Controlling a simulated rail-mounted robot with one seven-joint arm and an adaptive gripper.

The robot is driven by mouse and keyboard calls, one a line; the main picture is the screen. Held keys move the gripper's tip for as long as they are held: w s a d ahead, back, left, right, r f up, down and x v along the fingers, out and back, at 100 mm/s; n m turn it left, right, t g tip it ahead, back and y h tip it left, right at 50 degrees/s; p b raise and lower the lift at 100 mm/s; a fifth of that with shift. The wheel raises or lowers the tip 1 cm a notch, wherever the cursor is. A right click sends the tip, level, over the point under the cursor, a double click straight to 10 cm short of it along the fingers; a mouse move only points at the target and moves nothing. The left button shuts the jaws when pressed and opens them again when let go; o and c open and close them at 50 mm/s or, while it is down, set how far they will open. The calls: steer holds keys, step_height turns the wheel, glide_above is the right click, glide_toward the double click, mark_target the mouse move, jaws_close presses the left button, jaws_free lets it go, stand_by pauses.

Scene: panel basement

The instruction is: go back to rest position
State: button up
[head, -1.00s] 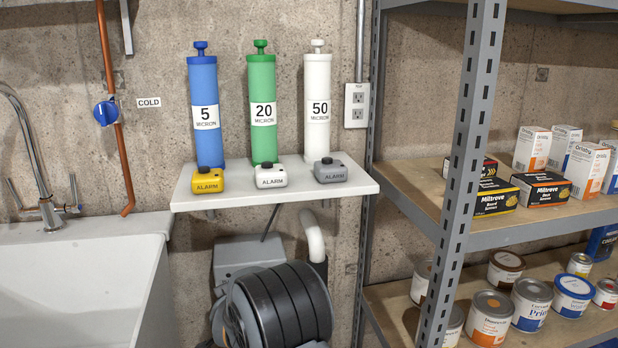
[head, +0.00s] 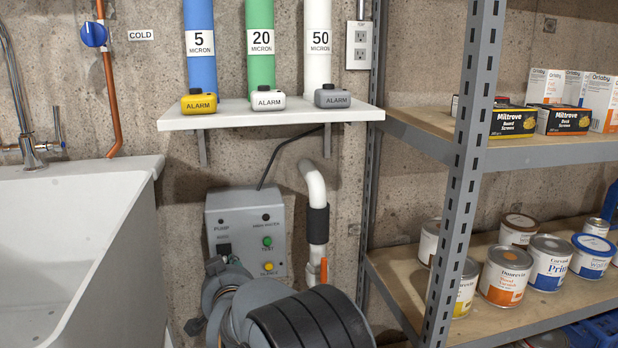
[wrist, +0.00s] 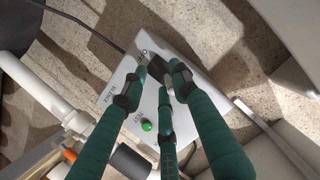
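My arm (head: 310,322) shows at the bottom of the head view as grey links with dark bands, in front of the wall. I cannot tell whether any fingertip touches the box.
A white pipe (head: 313,185) with an orange-handled valve stands right of the box. A white wall shelf (head: 270,113) with three alarms and filter cylinders hangs above. A white sink (head: 70,240) is at left, and a metal rack (head: 465,170) with cans and boxes at right.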

steer(key=f+t+b, duration=0.1)
steer(key=t+b, duration=0.1)
steer(key=b, duration=0.4)
steer(key=shift+f, duration=0.3)
steer(key=shift+t+y+b, duration=0.3)
steer(key=shift+b, duration=0.4)
steer(key=shift+r, duration=0.2)
steer(key=shift+f, duration=0.1)
